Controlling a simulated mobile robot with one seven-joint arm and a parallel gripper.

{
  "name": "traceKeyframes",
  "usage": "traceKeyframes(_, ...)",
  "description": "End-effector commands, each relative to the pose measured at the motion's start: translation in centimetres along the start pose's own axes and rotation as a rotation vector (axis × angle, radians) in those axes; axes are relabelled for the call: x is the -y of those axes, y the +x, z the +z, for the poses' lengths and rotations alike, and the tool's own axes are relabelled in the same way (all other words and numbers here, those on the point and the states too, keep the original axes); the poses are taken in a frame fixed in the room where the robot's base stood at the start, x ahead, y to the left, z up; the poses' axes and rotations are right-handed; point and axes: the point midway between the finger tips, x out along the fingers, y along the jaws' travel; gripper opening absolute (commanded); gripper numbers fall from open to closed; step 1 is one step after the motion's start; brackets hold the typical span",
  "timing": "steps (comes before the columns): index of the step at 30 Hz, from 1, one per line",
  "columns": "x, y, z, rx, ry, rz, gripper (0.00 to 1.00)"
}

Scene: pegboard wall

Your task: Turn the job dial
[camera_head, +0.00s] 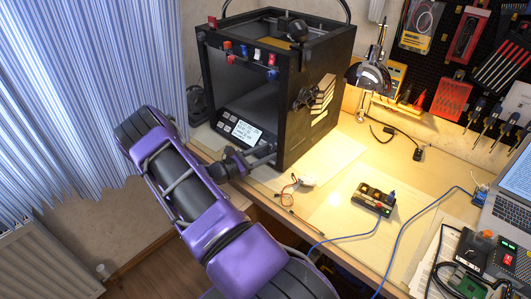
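A black box-framed 3D printer (293,112) stands on the wooden desk at the back. Its tilted front panel has a lit text screen (245,132) with several small buttons to the left. My gripper (266,157) reaches the printer's lower front right corner, just right of and below the screen. I cannot make out the job dial; that end of the panel is covered by the gripper. The fingers are small and dark against the black frame, so their opening and any contact are unclear.
A lamp (368,75) stands right of the printer. A small switch box (373,198) with a blue cable and loose wires lie on the desk. A laptop (510,200) is at the right. A tool pegboard (455,50) hangs behind. A blue curtain (90,90) hangs left.

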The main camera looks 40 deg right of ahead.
Motion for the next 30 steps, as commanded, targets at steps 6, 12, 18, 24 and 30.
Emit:
traceKeyframes(6,-0.01,-0.03,0.01,0.0,0.0,0.0,0.08)
traceKeyframes(12,-0.02,-0.04,0.01,0.0,0.0,0.0,0.0)
traceKeyframes(18,-0.09,-0.05,-0.16,0.0,0.018,-0.02,0.0)
traceKeyframes(24,-0.26,-0.04,-0.44,-0.002,0.078,-0.094,0.0)
traceKeyframes(30,-0.56,0.06,-0.52,-0.006,0.177,-0.217,0.0)
